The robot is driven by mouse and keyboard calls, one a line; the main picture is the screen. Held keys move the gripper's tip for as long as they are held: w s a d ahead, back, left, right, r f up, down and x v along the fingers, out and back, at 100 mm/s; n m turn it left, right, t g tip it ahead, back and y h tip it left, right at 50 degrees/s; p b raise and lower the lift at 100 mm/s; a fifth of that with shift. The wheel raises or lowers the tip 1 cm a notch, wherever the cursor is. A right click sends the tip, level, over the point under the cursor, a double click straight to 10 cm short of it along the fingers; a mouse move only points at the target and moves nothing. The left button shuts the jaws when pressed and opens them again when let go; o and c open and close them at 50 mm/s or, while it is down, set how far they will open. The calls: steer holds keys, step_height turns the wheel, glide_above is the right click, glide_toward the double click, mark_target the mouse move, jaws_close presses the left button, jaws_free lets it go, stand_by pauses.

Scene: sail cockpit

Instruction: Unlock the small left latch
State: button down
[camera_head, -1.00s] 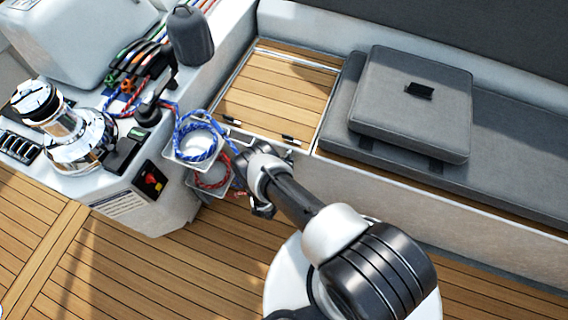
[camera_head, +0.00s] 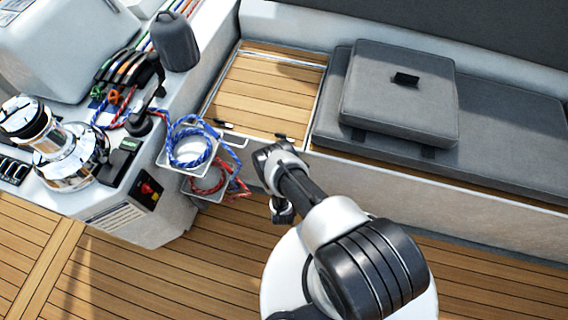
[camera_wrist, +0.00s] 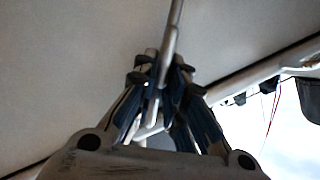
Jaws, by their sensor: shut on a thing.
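The teak locker lid (camera_head: 270,85) has two small dark latches at its front edge, the left latch (camera_head: 222,124) and the right latch (camera_head: 283,137). Both look flat at this size; whether either is locked I cannot tell. My arm reaches up below the right latch in the head view, and my gripper cannot be made out clearly there. In the wrist view my gripper (camera_wrist: 163,80) has its fingers closed together on a thin grey rod (camera_wrist: 174,35) that rises between them. I cannot tell what the rod belongs to.
Coiled blue rope (camera_head: 190,142) and red rope (camera_head: 208,180) hang in holders left of my arm. A chrome winch (camera_head: 65,150) stands farther left. Grey cushions (camera_head: 400,95) lie on the bench to the right. The teak floor (camera_head: 215,255) is clear.

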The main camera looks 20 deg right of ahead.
stand_by(0.5)
steer(key=c, duration=1.7)
jaws_free()
steer(key=v, duration=1.2)
steer(key=shift+c, duration=0.4)
